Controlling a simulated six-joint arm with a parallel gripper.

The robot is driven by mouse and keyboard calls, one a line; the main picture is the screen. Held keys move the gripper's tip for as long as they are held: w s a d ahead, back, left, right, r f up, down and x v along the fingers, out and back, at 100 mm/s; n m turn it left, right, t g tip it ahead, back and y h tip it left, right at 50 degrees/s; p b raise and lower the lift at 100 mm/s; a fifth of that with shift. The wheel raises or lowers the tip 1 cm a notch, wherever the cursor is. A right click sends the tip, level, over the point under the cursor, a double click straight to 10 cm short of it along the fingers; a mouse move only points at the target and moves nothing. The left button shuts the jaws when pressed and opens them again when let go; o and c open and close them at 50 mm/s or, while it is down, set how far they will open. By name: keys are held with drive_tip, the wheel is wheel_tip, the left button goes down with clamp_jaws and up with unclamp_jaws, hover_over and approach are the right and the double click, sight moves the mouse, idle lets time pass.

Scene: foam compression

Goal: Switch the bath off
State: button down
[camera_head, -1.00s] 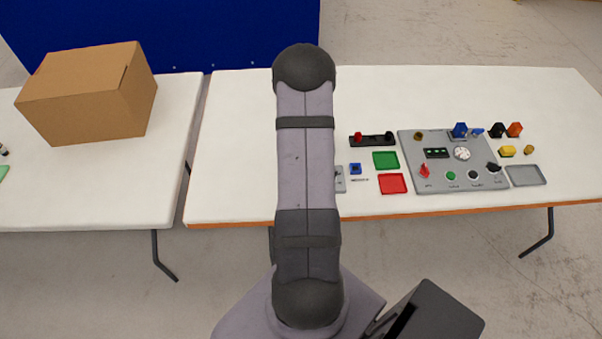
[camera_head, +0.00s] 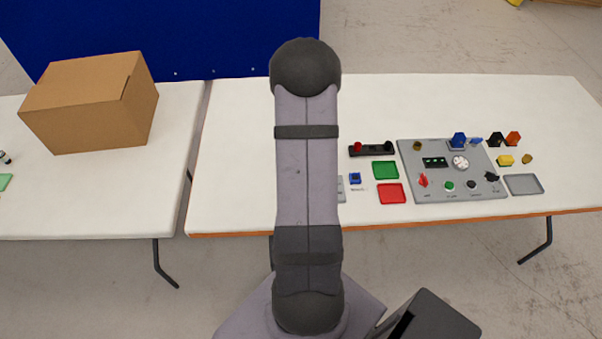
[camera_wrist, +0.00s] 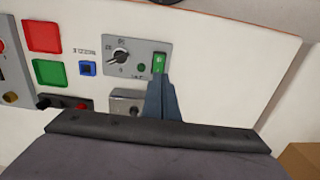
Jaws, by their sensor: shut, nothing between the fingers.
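In the wrist view, a grey control panel (camera_wrist: 135,48) carries a dark rotary knob (camera_wrist: 120,57) with a dial scale, a small green round lamp or button (camera_wrist: 141,68) and a green rocker switch (camera_wrist: 159,62). My gripper (camera_wrist: 160,78) is shut and empty. Its tips overlap the lower end of the green switch in the picture; I cannot tell whether they touch it. In the head view my arm hides the gripper and nearly all of this panel; only a grey edge (camera_head: 341,188) shows.
Next to the panel are a small blue block (camera_wrist: 87,69), a green tray (camera_wrist: 50,71), a red tray (camera_wrist: 43,36) and a metal box (camera_wrist: 125,103). A larger grey board (camera_head: 450,190) with several knobs lies at right. A cardboard box (camera_head: 90,105) stands on the left table.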

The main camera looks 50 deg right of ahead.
wheel_tip(320, 180, up, 6)
drive_tip(key=shift+f+b, duration=0.25)
drive_tip(key=shift+b, duration=0.25)
drive_tip(key=w+d+b, duration=0.1)
drive_tip(key=b, duration=0.4)
drive_tip(key=shift+d+r, duration=0.1)
drive_tip(key=shift+d, duration=0.05)
idle(0.5)
wheel_tip(320, 180, down, 14)
drive_tip(key=p, duration=0.3)
idle(0.3)
